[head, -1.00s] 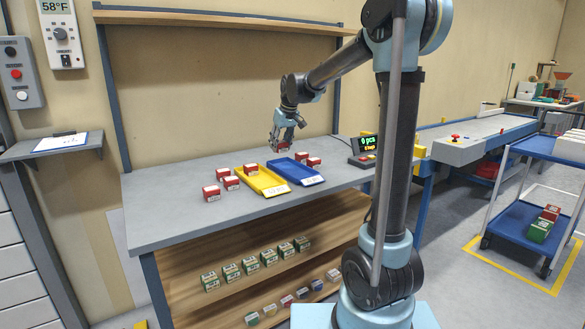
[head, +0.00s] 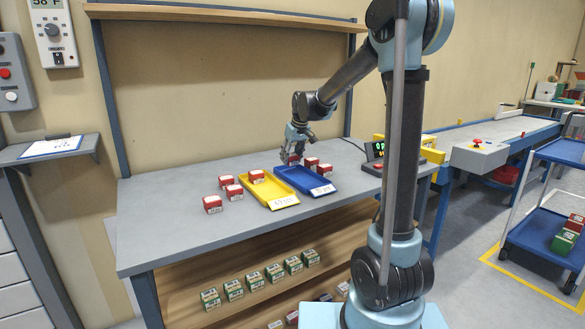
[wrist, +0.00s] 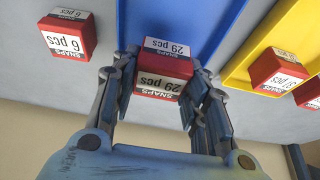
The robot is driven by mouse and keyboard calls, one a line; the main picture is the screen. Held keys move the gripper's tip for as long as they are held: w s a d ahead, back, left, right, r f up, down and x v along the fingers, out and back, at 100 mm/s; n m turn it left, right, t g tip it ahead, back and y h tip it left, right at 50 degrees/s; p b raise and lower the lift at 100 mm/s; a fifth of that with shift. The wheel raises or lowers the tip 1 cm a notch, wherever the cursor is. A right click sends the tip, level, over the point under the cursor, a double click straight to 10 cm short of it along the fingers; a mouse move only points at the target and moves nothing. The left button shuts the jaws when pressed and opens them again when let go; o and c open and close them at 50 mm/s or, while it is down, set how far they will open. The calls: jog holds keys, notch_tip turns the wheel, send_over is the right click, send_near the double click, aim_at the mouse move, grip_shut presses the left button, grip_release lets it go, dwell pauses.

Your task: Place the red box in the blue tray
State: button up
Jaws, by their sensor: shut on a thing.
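My gripper (head: 296,153) is shut on a red box (head: 293,160) at the back end of the blue tray (head: 300,179). In the wrist view the held red box (wrist: 163,70) sits between the fingers of my gripper (wrist: 162,75). Its white labels read "SNAPS 29 pcs". The blue tray (wrist: 195,18) spreads out behind the box in that view, and the box overlaps its end. The fingers partly hide the box in the head view. I cannot tell whether the box touches the tray floor.
The yellow tray (head: 280,201) lies beside the blue tray with a red box (head: 257,177) in it. Two red boxes (head: 325,170) stand right of the blue tray, close to it. Several more (head: 213,204) stand left on the grey bench (head: 165,225). A counter display (head: 376,150) stands at right.

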aim_at(291, 164)
jog(key=shift+f, duration=1.95)
jog(key=o, duration=1.1)
jog(key=shift+a, duration=0.1)
jog(key=v, duration=1.1)
jog(key=s+d+f+m, duration=0.1)
jog(key=s+d, duration=0.3)
jog(key=s, duration=0.2)
jog(key=s+d+f+m+h, duration=0.1)
jog(key=s+d+f, duration=0.1)
jog(key=s+d, duration=0.3)
jog(key=s+d+f+m, duration=0.1)
jog(key=s+d, duration=0.4)
jog(key=s, duration=0.3)
jog(key=shift+s+d+f, duration=0.2)
jog(key=shift+d+f, duration=0.05)
jog(key=shift+f, duration=0.15)
jog(key=s+d+f+m, duration=0.1)
jog(key=s+d+f, duration=0.1)
jog(key=s+f, duration=0.2)
jog(key=s+d+f+m+g+h, duration=0.1)
jog(key=s+d+f, duration=0.2)
jog(key=s+f, duration=0.2)
jog(key=s+d+f+m, duration=0.1)
jog(key=s+f, duration=0.3)
jog(key=s, duration=0.5)
jog(key=shift+d+f+m+h, duration=0.2)
jog(key=shift+d+m+h, duration=0.1)
jog(key=shift+d, duration=0.5)
